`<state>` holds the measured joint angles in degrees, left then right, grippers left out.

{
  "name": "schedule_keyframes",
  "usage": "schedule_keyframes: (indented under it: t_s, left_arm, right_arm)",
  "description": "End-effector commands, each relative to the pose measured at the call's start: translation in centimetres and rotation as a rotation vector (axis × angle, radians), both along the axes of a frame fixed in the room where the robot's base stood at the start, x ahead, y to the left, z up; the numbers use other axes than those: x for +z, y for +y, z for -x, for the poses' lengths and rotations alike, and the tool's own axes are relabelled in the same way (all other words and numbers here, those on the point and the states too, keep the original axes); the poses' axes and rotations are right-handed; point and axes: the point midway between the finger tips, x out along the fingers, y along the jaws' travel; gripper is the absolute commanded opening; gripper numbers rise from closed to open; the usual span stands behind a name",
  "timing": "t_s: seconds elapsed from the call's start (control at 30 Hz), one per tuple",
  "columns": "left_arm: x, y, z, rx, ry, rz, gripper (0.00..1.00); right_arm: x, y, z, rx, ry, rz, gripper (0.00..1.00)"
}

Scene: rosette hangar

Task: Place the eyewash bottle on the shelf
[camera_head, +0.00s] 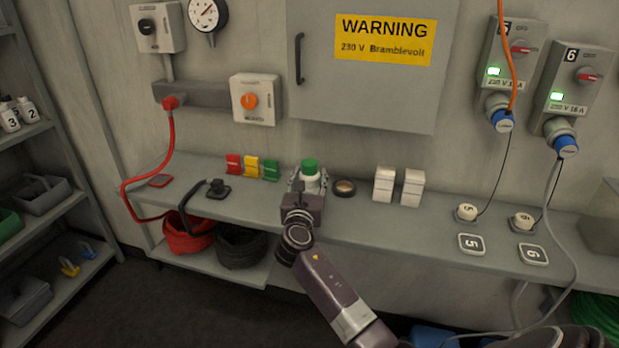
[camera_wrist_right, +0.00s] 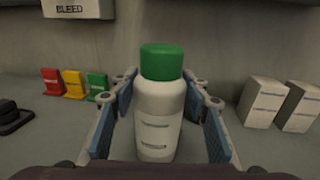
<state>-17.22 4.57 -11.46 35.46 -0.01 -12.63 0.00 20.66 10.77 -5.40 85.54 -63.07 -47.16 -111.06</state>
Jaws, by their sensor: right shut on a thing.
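The eyewash bottle (camera_head: 310,168), white with a green cap, stands upright at the bench near the wall. In the right wrist view the bottle (camera_wrist_right: 158,112) is between the blue-padded fingers. My right gripper (camera_head: 305,187) is shut on it; the gripper hides its lower part in the head view, so I cannot tell whether its base touches the bench. A grey shelf rack (camera_head: 60,204) stands at the left, with small white numbered bottles (camera_head: 12,118) on an upper level and bins below. My left gripper is not in view.
The grey bench (camera_head: 335,222) carries red, yellow and green blocks (camera_head: 251,166) left of the bottle. A dark round item (camera_head: 344,187) and two white boxes (camera_head: 384,184) stand to its right. A red cable (camera_head: 171,145) hangs at the left; an orange one (camera_head: 507,50) at the right.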

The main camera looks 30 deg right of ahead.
Motion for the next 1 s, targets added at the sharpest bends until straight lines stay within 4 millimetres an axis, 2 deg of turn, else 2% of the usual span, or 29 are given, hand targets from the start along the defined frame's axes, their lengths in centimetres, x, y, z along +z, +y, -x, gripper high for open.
schedule_keyframes:
  t_s: [0.2,0.23,0.37,0.73,0.87,1.0]
  left_arm:
    - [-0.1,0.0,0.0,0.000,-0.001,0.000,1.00]
    - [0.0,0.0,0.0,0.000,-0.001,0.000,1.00]
    - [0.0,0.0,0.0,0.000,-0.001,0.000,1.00]
    - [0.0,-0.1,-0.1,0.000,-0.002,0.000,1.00]
    - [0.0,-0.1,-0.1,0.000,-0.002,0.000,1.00]
    - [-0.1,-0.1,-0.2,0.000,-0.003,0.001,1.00]
  right_arm:
    - [0.0,0.0,0.0,0.000,-0.002,0.001,0.06]
    - [-0.1,0.0,0.0,0.000,0.001,-0.001,0.46]
    - [-0.1,0.0,0.0,0.000,0.001,-0.001,0.60]
    - [0.0,0.4,0.3,0.002,0.001,-0.001,0.60]
    - [0.0,1.6,1.7,0.003,0.002,-0.001,0.60]
    - [-0.1,3.6,4.1,0.004,0.000,-0.003,0.60]
